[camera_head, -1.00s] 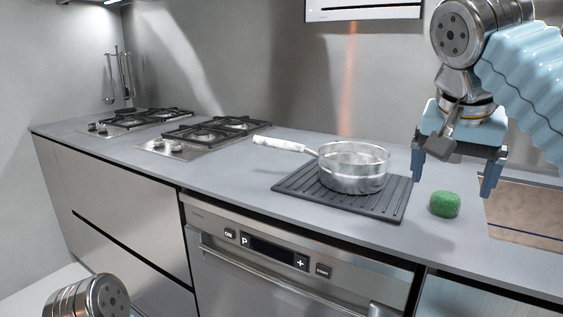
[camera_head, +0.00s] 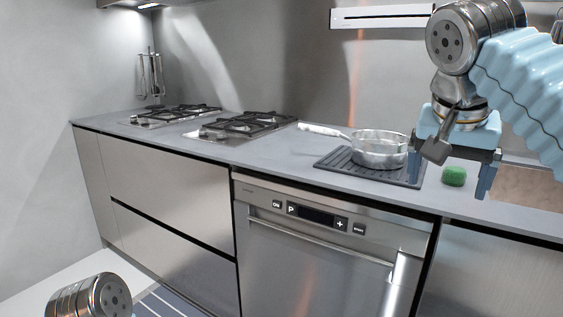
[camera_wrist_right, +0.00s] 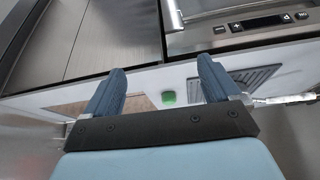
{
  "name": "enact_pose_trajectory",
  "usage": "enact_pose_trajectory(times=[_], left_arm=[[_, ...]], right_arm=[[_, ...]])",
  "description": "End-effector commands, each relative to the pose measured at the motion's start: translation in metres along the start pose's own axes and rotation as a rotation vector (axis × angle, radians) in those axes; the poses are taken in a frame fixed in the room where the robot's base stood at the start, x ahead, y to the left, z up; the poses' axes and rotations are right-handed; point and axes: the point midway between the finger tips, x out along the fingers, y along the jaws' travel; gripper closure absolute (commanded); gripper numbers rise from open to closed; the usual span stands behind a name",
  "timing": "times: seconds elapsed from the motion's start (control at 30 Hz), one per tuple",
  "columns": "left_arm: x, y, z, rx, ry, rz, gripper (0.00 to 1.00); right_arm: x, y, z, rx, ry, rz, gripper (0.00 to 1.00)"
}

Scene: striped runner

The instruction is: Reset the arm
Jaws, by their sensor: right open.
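My right arm comes in from the upper right of the head view, and its gripper (camera_head: 449,178) is open and empty, with the fingers pointing down. It hangs in front of the counter, over the area of the green sponge (camera_head: 454,176), which shows between the fingers. In the right wrist view the open fingers (camera_wrist_right: 158,85) frame the green sponge (camera_wrist_right: 168,97), with a gap around it. At the lower left of the head view only a round metal part of my left arm shows. My left gripper is not in view.
A metal pan (camera_head: 379,152) with a pale handle stands on a dark ribbed mat (camera_head: 337,163). Two gas hobs (camera_head: 240,125) are on the counter (camera_head: 285,150) to the left. A dishwasher (camera_head: 320,250) sits below. A brownish recessed area (camera_head: 525,188) lies to the right.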

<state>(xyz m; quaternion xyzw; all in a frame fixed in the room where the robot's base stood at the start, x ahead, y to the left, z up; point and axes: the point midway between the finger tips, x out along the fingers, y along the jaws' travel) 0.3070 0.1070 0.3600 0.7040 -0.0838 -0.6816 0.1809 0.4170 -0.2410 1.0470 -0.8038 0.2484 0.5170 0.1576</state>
Motion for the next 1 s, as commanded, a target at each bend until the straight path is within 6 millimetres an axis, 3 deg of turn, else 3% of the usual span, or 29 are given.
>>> enact_pose_trajectory(times=[0.37,0.57,0.67,0.77,0.87,1.0], left_arm=[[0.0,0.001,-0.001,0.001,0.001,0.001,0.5],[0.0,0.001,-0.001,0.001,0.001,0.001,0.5],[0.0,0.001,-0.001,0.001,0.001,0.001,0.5],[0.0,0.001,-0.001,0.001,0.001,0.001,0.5],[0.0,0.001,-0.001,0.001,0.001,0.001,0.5],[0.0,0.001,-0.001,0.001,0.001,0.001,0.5]], right_arm=[[0.059,-0.05,-0.003,-0.14,-0.021,-0.018,0.1],[0.121,-0.093,0.004,-0.269,-0.058,-0.055,0.1],[0.165,-0.118,0.016,-0.347,-0.091,-0.087,0.1],[0.225,-0.145,0.038,-0.435,-0.145,-0.136,0.1],[0.299,-0.169,0.077,-0.521,-0.221,-0.211,0.1],[0.397,-0.182,0.152,-0.581,-0.333,-0.335,0.1]])
